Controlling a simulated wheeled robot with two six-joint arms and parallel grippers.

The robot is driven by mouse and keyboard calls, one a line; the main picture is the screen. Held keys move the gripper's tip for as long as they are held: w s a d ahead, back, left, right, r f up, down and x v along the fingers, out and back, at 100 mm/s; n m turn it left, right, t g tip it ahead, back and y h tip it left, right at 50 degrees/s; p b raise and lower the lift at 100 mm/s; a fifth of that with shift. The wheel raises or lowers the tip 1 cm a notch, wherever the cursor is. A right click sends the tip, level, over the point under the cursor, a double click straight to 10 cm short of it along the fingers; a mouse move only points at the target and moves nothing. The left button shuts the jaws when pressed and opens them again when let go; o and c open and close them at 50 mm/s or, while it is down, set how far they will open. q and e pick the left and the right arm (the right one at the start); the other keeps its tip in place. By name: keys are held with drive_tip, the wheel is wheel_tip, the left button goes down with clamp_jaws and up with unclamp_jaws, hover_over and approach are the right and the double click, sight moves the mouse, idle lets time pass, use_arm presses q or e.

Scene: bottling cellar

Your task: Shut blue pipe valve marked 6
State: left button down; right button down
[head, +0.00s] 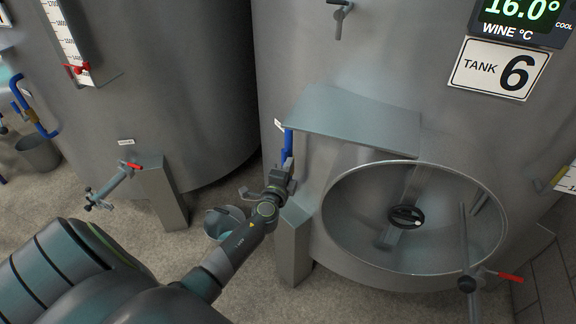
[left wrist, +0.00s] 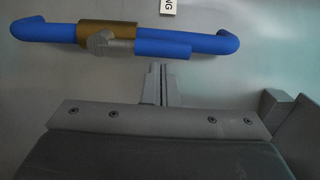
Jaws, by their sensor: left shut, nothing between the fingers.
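The blue pipe (head: 287,146) runs up the front of the tank with the TANK 6 plate (head: 499,68). In the head view its lower part is hidden behind my left gripper (head: 287,172). In the left wrist view the blue pipe (left wrist: 222,44) lies across the top, with a brass valve body (left wrist: 92,31). The valve's lever (left wrist: 150,48) has a grey hub and a blue grip lying along the pipe. My left gripper (left wrist: 157,84) is shut and empty, with its fingertips just below the lever's grip in that view. Contact cannot be told. My right gripper is not in view.
A grey shelf (head: 355,122) juts out beside the pipe, above the round manhole (head: 345,240). Red-handled taps (head: 133,165) stick out nearby. Another blue pipe (head: 18,92) is on the left tank.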

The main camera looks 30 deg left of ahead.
use_arm(q)
drive_tip(key=shift+a+r+n+b, duration=0.1)
drive_tip(key=shift+a+n+b, duration=0.4)
drive_tip(key=shift+n, duration=0.4)
drive_tip(key=s+a+f+n+b, duration=0.2)
drive_tip(key=a+f+n+b, duration=0.2)
drive_tip(key=n+b, duration=1)
drive_tip(key=a, duration=0.3)
drive_tip(key=shift+a+f+n+g+h, duration=0.3)
drive_tip(key=shift+a+f+n+h, duration=0.05)
drive_tip(key=shift+a+n+h, duration=0.05)
drive_tip(key=shift+s+f, duration=0.1)
drive_tip(key=shift+s, duration=0.05)
idle(0.5)
